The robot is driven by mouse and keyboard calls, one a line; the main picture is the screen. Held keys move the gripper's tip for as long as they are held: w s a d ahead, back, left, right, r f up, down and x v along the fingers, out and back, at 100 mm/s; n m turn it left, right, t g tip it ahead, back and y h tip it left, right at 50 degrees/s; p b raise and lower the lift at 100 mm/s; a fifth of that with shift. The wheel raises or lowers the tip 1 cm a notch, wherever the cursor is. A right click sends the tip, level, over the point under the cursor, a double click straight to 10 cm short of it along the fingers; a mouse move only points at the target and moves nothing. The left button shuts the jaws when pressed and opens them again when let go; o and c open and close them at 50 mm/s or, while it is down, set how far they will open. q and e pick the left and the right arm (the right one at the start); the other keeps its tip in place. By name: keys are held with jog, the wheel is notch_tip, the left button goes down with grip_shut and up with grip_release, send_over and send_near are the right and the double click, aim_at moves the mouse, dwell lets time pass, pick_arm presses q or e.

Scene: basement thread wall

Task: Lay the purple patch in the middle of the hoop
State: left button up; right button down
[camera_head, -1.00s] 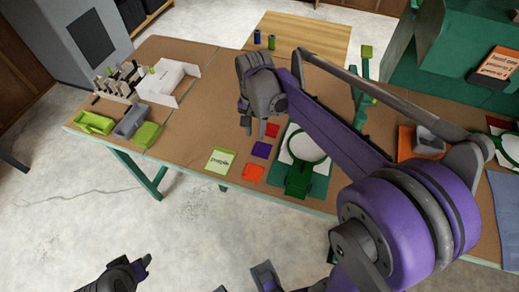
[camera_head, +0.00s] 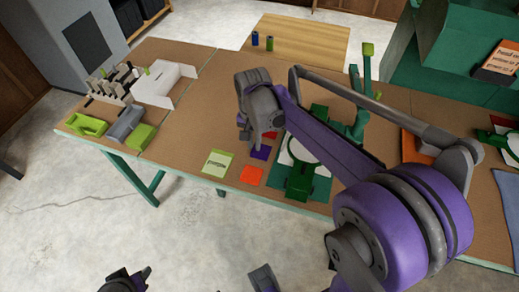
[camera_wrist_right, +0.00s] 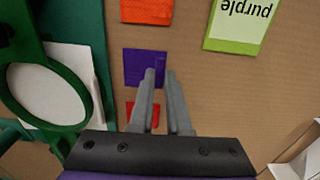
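The purple patch (camera_head: 261,153) lies flat on the brown table, between a red patch and an orange patch; it also shows in the right wrist view (camera_wrist_right: 136,66). The green hoop (camera_wrist_right: 82,90), with white cloth (camera_wrist_right: 45,98) inside its ring, is beside the patches and partly hidden by my right arm in the head view (camera_head: 291,147). My right gripper (camera_wrist_right: 160,73) is empty, its fingers a small gap apart, over the right edge of the purple patch. Whether it touches the table is unclear. My left gripper (camera_head: 138,278) is low at the bottom edge, away from the table.
An orange patch (camera_head: 251,175) and a red patch (camera_wrist_right: 142,112) lie on either side of the purple one. A green "purple" card (camera_head: 217,163) is nearby. Green trays (camera_head: 86,125), a white box (camera_head: 168,85) and a spool rack stand at left. Bare table lies between.

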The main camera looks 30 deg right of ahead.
aim_at(254, 147)
jog(key=shift+r+p, duration=1.85)
jog(key=shift+r, duration=0.7)
pick_arm(q)
jog(key=r, duration=0.4)
jog(key=shift+w, duration=0.25)
jog(key=shift+d, duration=0.15)
pick_arm(e)
jog(key=shift+s+d, duration=0.1)
